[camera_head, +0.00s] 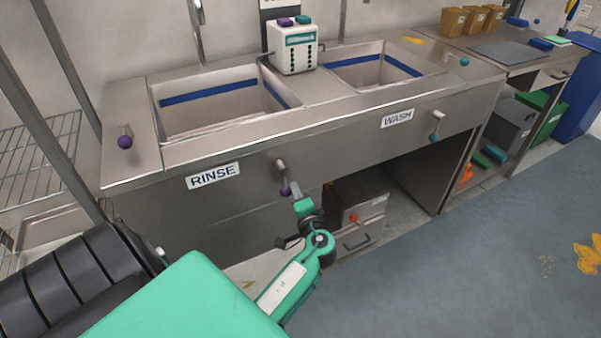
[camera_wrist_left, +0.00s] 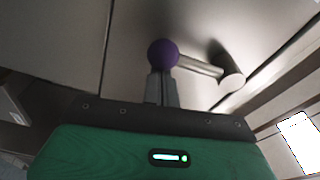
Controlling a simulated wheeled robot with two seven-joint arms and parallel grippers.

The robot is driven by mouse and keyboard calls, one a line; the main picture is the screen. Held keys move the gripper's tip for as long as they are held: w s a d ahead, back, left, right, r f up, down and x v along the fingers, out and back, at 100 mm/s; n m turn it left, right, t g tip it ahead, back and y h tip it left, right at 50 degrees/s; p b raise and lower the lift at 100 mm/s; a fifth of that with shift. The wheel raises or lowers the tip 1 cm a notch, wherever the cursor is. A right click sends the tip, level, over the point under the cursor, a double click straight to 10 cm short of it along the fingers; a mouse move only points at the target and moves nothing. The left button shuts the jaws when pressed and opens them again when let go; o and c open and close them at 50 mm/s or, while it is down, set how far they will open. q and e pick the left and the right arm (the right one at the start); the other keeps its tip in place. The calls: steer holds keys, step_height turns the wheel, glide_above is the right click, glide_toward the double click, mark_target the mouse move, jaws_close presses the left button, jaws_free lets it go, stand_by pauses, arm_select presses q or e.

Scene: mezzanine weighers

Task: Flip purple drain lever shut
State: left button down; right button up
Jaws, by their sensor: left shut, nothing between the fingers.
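The purple drain lever (camera_head: 282,177) is on the sink front just right of the RINSE label. It has a metal arm hanging down from its pivot to a purple ball knob. In the left wrist view the purple knob (camera_wrist_left: 162,53) is at the upper middle, and its metal arm runs right to the pivot. My left gripper (camera_head: 295,198) is shut and empty, its tips right at the knob. In the left wrist view the closed fingers (camera_wrist_left: 162,88) end against or just short of the knob; I cannot tell whether they touch. My right gripper is not in view.
Another purple-knobbed lever (camera_head: 125,138) stands on the deck left of the rinse basin (camera_head: 215,105). A teal-knobbed lever (camera_head: 436,126) is by the WASH label (camera_head: 397,118).

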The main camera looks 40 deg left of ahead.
arm_select(q)
steer(key=shift+s+a+f+m, duration=0.15)
steer(key=shift+s+m, duration=0.15)
steer(key=shift+m, duration=0.1)
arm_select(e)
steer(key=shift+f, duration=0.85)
